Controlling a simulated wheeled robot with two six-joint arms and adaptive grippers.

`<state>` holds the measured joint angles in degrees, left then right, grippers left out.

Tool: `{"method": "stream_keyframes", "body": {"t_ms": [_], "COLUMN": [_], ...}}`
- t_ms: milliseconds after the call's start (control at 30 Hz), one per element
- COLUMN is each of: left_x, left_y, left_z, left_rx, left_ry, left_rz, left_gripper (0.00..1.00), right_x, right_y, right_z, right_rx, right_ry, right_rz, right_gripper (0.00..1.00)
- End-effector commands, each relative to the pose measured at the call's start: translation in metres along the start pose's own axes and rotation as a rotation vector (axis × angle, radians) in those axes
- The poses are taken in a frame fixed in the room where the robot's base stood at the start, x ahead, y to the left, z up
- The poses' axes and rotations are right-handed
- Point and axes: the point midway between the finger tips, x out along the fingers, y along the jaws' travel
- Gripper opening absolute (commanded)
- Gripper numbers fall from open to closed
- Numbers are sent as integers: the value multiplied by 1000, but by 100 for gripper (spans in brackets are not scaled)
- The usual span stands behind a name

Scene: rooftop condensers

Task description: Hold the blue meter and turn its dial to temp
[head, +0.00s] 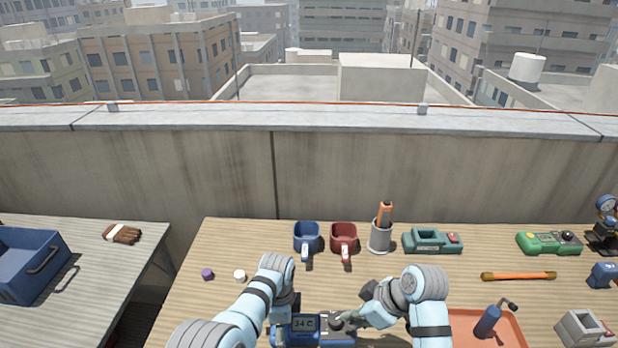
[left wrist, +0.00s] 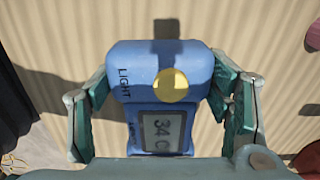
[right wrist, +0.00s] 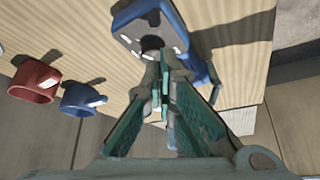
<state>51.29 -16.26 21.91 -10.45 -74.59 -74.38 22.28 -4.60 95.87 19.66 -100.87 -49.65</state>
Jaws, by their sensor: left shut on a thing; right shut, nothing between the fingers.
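The blue meter (head: 310,335) is at the front middle of the wooden table, its screen reading "34 C". In the left wrist view the meter (left wrist: 140,60) shows a "LIGHT" label, a yellow round part and the same reading. My left gripper (left wrist: 165,95) is shut on the meter, one finger along each side. My right gripper (head: 345,320) is shut and empty at the meter's dial end. In the right wrist view its closed fingers (right wrist: 165,85) are at the meter (right wrist: 130,25), partly covering the dial; I cannot tell whether they touch it. The dial's setting is not readable.
Behind stand a blue mug (head: 306,238), a red mug (head: 343,240), a grey cup (head: 380,238) with an orange-handled tool and a teal meter (head: 432,241). A green meter (head: 548,243) and an orange tray (head: 505,320) are to the right. A blue crate (head: 30,265) is on the left table.

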Motion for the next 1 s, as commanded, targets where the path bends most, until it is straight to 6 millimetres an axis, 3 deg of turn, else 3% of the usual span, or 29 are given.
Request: {"method": "stream_keyframes", "body": {"t_ms": [100,400,433,567,833,867,1000], "left_x": [0,0,0,0,0,0,0], "left_y": [0,0,0,0,0,0,0], "left_z": [0,0,0,0,0,0,0], "left_rx": [0,0,0,0,0,0,0], "left_ry": [1,0,0,0,0,0,0], "left_rz": [0,0,0,0,0,0,0], "left_gripper": [26,26,74,95,95,100,100], "right_x": [-8,-9,-9,-9,-9,-9,-9], "right_y": [0,0,0,0,0,0,0], "right_z": [-4,-5,-5,-5,-5,-5,-5], "right_rx": [0,0,0,0,0,0,0], "right_ry": [-1,-1,-1,-1,-1,-1,-1], "right_rz": [-1,-1,-1,-1,-1,-1,-1], "right_gripper": [0,0,0,0,0,0,0]}}
